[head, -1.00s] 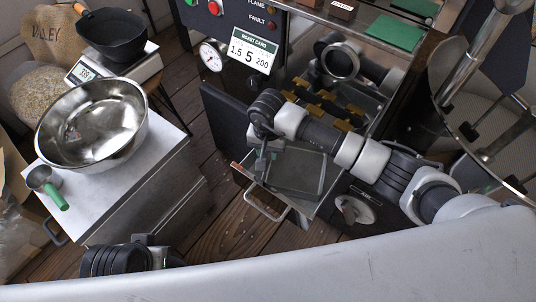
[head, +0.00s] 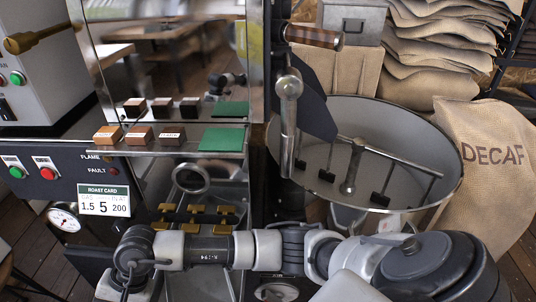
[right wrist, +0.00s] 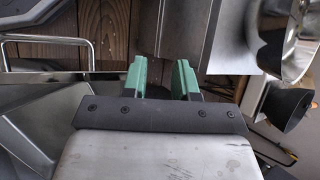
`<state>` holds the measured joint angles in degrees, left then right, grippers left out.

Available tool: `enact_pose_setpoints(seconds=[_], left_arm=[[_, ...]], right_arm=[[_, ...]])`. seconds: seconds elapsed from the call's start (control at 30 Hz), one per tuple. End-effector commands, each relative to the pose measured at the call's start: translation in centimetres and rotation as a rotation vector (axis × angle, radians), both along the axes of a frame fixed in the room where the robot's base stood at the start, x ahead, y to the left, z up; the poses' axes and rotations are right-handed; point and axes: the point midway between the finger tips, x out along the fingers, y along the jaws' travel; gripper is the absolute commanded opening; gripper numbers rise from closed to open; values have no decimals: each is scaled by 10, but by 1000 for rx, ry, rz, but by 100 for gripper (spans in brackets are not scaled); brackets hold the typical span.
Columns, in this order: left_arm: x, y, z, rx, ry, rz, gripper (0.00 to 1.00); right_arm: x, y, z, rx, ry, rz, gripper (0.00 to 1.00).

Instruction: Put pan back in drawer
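My right arm reaches in from the right in the head view, across the front of the roaster, with its gripper (head: 125,288) pointing down at the bottom left. In the right wrist view the green fingers of this gripper (right wrist: 161,80) stand apart with nothing between them. An open drawer with a metal front edge (right wrist: 62,77) and a bar handle (right wrist: 45,39) lies left of the fingers. A grey pan-like tray (right wrist: 28,108) shows inside it, partly cut off, and I cannot tell how it is seated. My arm hides most of the drawer area in the head view. My left gripper is out of view.
The roaster carries a roast card (head: 104,200) and a round cooling tray (head: 330,110). A decaf sack (head: 492,160) stands at the right. The right wrist view shows a metal cabinet (right wrist: 185,38), a steel bowl (right wrist: 285,45) and a black pot (right wrist: 287,106) to the right.

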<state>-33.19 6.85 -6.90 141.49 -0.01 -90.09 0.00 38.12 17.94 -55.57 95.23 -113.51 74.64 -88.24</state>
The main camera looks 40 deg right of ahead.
Motion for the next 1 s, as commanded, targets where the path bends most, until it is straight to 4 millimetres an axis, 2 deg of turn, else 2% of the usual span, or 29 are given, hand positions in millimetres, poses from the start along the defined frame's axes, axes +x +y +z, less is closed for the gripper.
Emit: enact_pose_setpoints(seconds=[0.03, 0.1, 0.2, 0.27, 0.3, 0.37, 0.4, 0.47, 0.57, 0.67, 0.7, 0.77, 0.87, 1.0], left_arm=[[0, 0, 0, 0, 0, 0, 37], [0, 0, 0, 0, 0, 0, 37], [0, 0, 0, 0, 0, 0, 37], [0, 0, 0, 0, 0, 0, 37], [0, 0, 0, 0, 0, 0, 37], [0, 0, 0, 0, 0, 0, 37], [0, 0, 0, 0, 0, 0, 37], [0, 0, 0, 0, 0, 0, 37], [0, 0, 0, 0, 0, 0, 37], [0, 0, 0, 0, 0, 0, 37], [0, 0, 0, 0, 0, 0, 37], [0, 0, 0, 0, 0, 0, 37], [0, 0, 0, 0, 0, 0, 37], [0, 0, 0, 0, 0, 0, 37]], right_arm=[[-14, 22, 15, 175, 85, -78, 29], [-25, 44, 45, 418, 225, -210, 29], [-28, 55, 92, 746, 462, -410, 29], [-24, 50, 119, 933, 620, -534, 29], [-19, 43, 134, 1053, 733, -619, 29], [-9, 26, 153, 1224, 907, -745, 29], [-2, 11, 161, 1335, 1030, -831, 29], [9, -16, 168, 1495, 1217, -960, 29], [24, -66, 161, 1745, 1540, -1175, 29], [27, -117, 136, 1979, 1867, -1390, 29], [25, -136, 121, -1953, -1884, 1396, 29], [16, -163, 96, -1756, -1747, 1286, 29], [-13, -199, 51, -1450, -1499, 1111, 29], [-77, -229, -4, -1086, -1145, 903, 29]])
